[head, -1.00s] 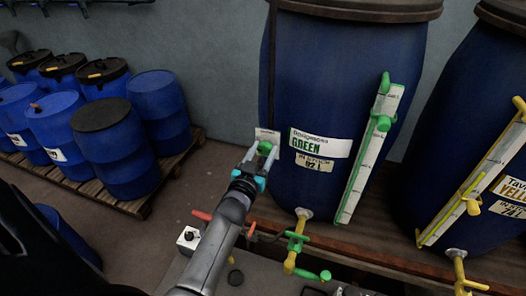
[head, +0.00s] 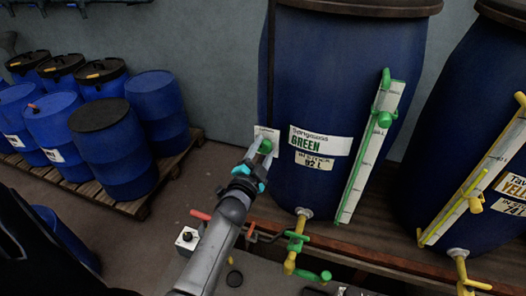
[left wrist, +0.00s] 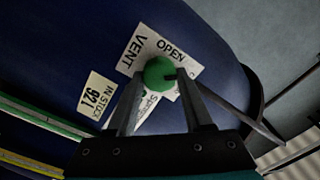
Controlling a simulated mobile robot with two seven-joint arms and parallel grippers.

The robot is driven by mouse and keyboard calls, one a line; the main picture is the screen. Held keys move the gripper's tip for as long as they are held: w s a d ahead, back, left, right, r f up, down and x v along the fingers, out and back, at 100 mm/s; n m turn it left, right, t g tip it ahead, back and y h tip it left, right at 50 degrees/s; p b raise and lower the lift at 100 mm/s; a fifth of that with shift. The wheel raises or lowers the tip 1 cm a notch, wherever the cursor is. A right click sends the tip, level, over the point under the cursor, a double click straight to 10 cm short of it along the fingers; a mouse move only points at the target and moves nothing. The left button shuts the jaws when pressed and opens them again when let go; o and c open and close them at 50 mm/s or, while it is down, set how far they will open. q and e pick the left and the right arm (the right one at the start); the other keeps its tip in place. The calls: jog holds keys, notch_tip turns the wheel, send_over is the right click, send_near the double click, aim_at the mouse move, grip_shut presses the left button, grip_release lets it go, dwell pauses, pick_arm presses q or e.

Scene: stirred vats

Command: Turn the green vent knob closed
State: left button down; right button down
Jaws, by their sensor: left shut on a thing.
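The green vent knob (head: 265,147) sits on the left side of the blue vat (head: 330,100) labelled GREEN, over a white label. It also shows in the left wrist view (left wrist: 158,73), with a dark mark on its face pointing right. The label (left wrist: 142,48) around it reads VENT and OPEN; another word at its right is mostly hidden. My left gripper (head: 260,152) is shut on the knob, one finger on each side; its fingers (left wrist: 160,88) frame the knob in the wrist view. My right gripper is not in view.
A green sight gauge (head: 368,150) and a green-handled tap (head: 296,245) are on the same vat. A vat with yellow fittings (head: 480,120) stands at the right. Several blue drums (head: 110,145) stand on a pallet at the left. Floor shows between them and my arm.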

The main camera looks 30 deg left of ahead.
pick_arm(q)
jog(key=m+b, duration=0.1)
jog(key=m, duration=0.2)
jog(key=shift+f+m, duration=0.15)
jog(key=shift+m, duration=0.25)
jog(key=shift+m+b, duration=0.4)
jog(key=shift+m, duration=1.8)
jog(key=shift+c, duration=1.5)
grip_release()
jog(key=shift+d, duration=0.1)
jog(key=b+v, duration=0.2)
jog(key=v, duration=1.3)
jog(key=shift+s, duration=0.1)
